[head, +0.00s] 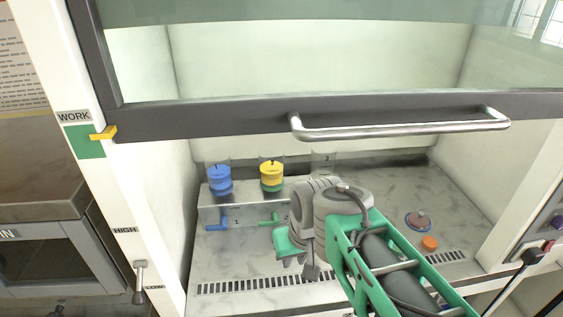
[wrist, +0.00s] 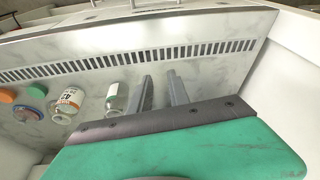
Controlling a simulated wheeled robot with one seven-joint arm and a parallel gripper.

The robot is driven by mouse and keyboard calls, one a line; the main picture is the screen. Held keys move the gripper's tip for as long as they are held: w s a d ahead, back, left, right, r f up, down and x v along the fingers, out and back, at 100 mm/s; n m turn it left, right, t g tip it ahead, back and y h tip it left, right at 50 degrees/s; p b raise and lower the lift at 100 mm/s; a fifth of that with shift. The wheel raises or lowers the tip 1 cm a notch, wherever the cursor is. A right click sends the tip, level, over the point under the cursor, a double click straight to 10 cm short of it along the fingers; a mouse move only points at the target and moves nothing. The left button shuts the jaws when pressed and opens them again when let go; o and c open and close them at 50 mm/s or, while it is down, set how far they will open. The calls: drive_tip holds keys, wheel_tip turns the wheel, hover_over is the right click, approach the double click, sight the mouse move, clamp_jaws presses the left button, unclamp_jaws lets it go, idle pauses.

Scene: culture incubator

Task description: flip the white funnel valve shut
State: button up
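In the head view a pale, clear cup (head: 323,160) stands third in the row at the back of the cabinet, right of the blue funnel (head: 219,178) and the yellow funnel (head: 271,176). A blue lever (head: 216,226) and a green lever (head: 268,220) show on the steel block below. My arm covers the block under the pale cup, so no white valve lever can be made out. My gripper (wrist: 161,85) shows two grey fingers apart in the wrist view, with nothing between them. It is over the cabinet floor, near the front grille.
A small vial (wrist: 115,98) lies just left of the fingers in the wrist view, with a labelled bottle (wrist: 68,103) beyond it. A blue-rimmed item (head: 418,222) and an orange cap (head: 429,243) are at right. The sash handle (head: 400,128) spans above my arm.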

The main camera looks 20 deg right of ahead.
drive_tip(key=shift+o, duration=1.4)
drive_tip(key=w+d+m+b, duration=0.1)
drive_tip(key=w+d, duration=0.6)
drive_tip(key=w, duration=0.1)
drive_tip(key=shift+w+d+r+t+y+b, duration=0.25)
drive_tip(key=shift+w+r+t+y+b, duration=0.05)
drive_tip(key=shift+w+r+b, duration=0.1)
drive_tip(key=o, duration=0.4)
drive_tip(key=shift+m+t+y, duration=0.3)
drive_tip(key=shift+m+t, duration=0.1)
drive_tip(key=shift+m, duration=0.1)
drive_tip(key=w+d, duration=0.1)
drive_tip(key=d, duration=0.1)
drive_tip(key=w+d, duration=0.1)
drive_tip(key=d, duration=0.2)
drive_tip(key=w+d, duration=0.1)
drive_tip(key=d, duration=0.1)
drive_tip(key=shift+w+d+r+b, duration=0.25)
drive_tip(key=shift+d+b, duration=0.1)
drive_tip(key=o, duration=0.5)
drive_tip(key=x, duration=0.6)
drive_tip(key=shift+w+a+f, duration=0.15)
drive_tip(key=shift+w+f, duration=0.05)
drive_tip(key=shift+f, duration=0.1)
drive_tip(key=shift+w+f, duration=0.15)
drive_tip(key=shift+f, duration=0.15)
drive_tip(key=shift+c, duration=0.2)
